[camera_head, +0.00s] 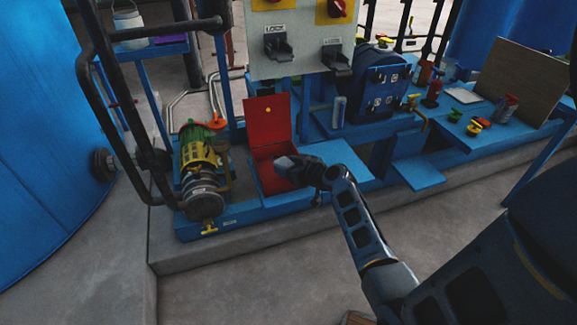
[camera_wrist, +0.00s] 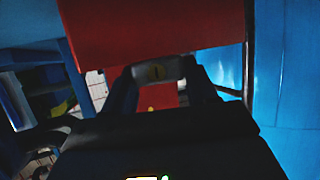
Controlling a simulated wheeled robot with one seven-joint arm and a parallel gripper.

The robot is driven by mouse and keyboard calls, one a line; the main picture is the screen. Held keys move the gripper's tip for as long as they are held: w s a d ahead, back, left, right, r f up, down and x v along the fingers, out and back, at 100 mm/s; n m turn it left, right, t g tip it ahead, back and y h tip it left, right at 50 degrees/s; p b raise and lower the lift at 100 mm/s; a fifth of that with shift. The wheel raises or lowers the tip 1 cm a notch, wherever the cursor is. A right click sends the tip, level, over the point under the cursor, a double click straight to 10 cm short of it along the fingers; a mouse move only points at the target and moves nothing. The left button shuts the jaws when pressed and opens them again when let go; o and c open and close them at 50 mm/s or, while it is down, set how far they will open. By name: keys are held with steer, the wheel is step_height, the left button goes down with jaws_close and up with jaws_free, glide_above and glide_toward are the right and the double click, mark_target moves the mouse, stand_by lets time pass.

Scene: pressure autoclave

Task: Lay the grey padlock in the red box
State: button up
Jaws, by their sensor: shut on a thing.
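The red box (camera_head: 267,119) stands on the blue bench with its lid swung up and its inside open toward me. My gripper (camera_head: 288,165) is at the box opening, over its right part. In the wrist view, the red of the box fills the upper middle, and my gripper (camera_wrist: 162,84) is shut on the grey padlock (camera_wrist: 158,71), held between the two dark fingers. The wrist view is dark, and whether the padlock touches the box floor cannot be told.
A green and yellow pump (camera_head: 199,160) stands left of the box. A grey panel (camera_head: 300,42) with switches hangs behind and above. A spray can (camera_head: 339,111) and a blue cabinet (camera_head: 378,88) stand to the right. A blue plate (camera_head: 340,160) lies right of the box.

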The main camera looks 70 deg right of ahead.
steer(key=shift+f+b, duration=0.3)
steer(key=o, duration=1.1)
steer(key=shift+r, duration=0.2)
